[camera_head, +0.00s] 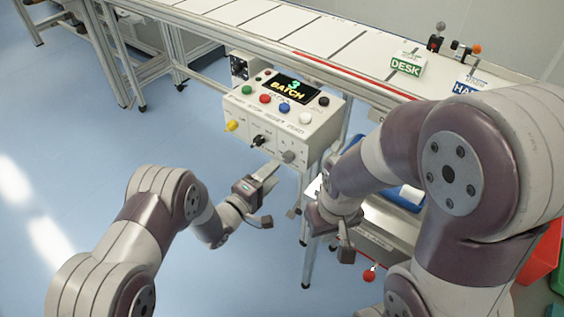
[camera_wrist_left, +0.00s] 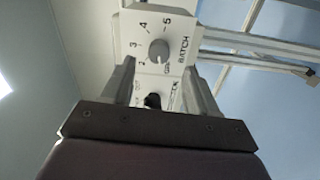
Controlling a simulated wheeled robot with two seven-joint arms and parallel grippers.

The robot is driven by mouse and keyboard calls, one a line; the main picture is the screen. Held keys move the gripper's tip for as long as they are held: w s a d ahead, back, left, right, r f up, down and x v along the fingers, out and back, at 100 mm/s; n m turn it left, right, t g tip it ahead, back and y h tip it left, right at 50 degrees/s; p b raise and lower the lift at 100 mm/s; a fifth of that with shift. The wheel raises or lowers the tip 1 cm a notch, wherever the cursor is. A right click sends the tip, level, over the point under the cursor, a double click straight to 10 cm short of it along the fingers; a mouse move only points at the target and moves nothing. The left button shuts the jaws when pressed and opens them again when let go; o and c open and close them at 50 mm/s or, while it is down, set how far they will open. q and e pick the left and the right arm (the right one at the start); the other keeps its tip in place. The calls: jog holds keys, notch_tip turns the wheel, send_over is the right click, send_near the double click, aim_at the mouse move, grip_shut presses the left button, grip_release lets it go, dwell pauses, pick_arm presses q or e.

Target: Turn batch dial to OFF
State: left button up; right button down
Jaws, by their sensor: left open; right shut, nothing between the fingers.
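The batch dial (camera_head: 289,156) is a grey round knob low on the front of the white control box (camera_head: 318,137). In the left wrist view the batch dial (camera_wrist_left: 158,50) has numerals around it and the words BATCH and OFF beside it; its pointer is unclear. The box's screen (camera_head: 285,87) reads "3 BATCH". My left gripper (camera_head: 264,196) is open and empty, below and in front of the box. In its wrist view the fingers (camera_wrist_left: 161,85) are apart and the dial appears beyond their tips, not touched. My right gripper (camera_head: 345,240) is shut and empty, to the right.
A black knob (camera_head: 258,140) sits left of the dial; it also shows between the fingers in the left wrist view (camera_wrist_left: 152,101). A yellow button (camera_head: 232,126) and several coloured buttons are on the box. A conveyor (camera_head: 330,40) runs behind. Blue floor is open at left.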

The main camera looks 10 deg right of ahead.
pick_arm(q)
jog(key=v, duration=0.6)
jog(key=shift+s+a, duration=0.2)
jog(key=shift+a, duration=0.05)
